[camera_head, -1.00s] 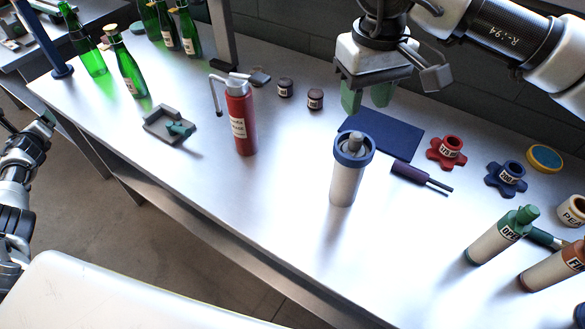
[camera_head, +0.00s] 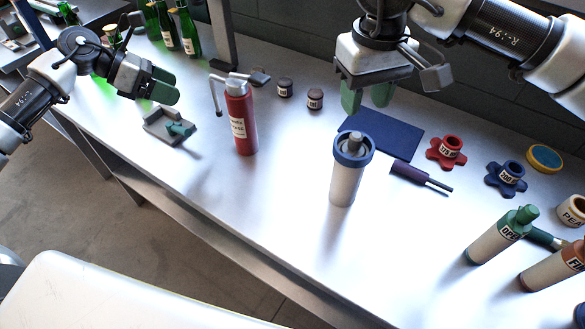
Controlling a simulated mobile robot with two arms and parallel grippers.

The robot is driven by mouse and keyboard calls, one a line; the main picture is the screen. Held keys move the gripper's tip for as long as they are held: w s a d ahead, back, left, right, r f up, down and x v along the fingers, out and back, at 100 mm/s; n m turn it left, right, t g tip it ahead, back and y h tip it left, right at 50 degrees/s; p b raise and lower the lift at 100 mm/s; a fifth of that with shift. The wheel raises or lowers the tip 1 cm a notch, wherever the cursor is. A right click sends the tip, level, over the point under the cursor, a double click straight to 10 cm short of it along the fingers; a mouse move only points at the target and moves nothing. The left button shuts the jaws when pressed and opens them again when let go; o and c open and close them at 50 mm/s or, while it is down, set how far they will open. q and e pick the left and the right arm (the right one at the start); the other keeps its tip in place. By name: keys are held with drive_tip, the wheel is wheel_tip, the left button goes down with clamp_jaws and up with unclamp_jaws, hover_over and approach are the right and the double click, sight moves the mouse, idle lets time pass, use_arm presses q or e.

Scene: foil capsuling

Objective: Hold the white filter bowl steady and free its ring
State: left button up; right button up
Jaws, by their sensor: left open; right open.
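The white filter bowl (camera_head: 343,185) stands upright on the metal bench. Its blue ring (camera_head: 367,157) sits around its top, with a grey cap piece in the middle. My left gripper (camera_head: 165,89) is open and empty, above the bench at the left, well apart from the bowl. Its green fingertips point right, over the grey fixture. My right gripper (camera_head: 366,97) is open and empty above the far side of the bench, its green fingers pointing down, behind and above the bowl. It touches nothing that I can see.
A red bottle (camera_head: 241,122) with a bent spout stands left of the bowl. A dark screwdriver-like tool (camera_head: 420,177) and a blue mat (camera_head: 385,135) lie near it. Red (camera_head: 446,152) and blue (camera_head: 506,178) lobed pieces are to the right. Bench before the bowl is clear.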

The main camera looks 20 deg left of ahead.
sight(345, 178)
use_arm(q)
drive_tip(key=s+d+f+m+g+h, duration=0.1)
drive_tip(key=s+d+f+m+g, duration=0.1)
drive_tip(key=d, duration=0.4)
drive_tip(key=s+d+f+m+g+h, duration=0.2)
drive_tip(key=s+d+f+m, duration=0.1)
drive_tip(key=d, duration=0.4)
drive_tip(key=s+d+f+m+g+h, duration=0.2)
drive_tip(key=d+f, duration=0.2)
drive_tip(key=d, duration=0.3)
drive_tip(key=shift+s+d+f+m, duration=0.1)
drive_tip(key=shift+s+d+m, duration=0.05)
drive_tip(key=shift+m, duration=0.15)
drive_tip(key=d+f+t+h, duration=0.1)
drive_tip(key=d, duration=0.1)
drive_tip(key=w+d+f+h, duration=0.1)
drive_tip(key=d, duration=0.1)
drive_tip(key=w+d+t+h, duration=0.1)
drive_tip(key=d, duration=0.2)
drive_tip(key=shift+f+m+t+h, duration=0.3)
drive_tip(key=shift+f+m, duration=0.1)
drive_tip(key=shift+w+d+f, duration=0.1)
drive_tip(key=shift+d+f, duration=0.1)
drive_tip(key=shift+d, duration=0.35)
drive_tip(key=d, duration=1)
drive_tip(key=shift+w+d, duration=0.15)
drive_tip(key=shift+w, duration=0.25)
drive_tip(key=c, duration=1.2)
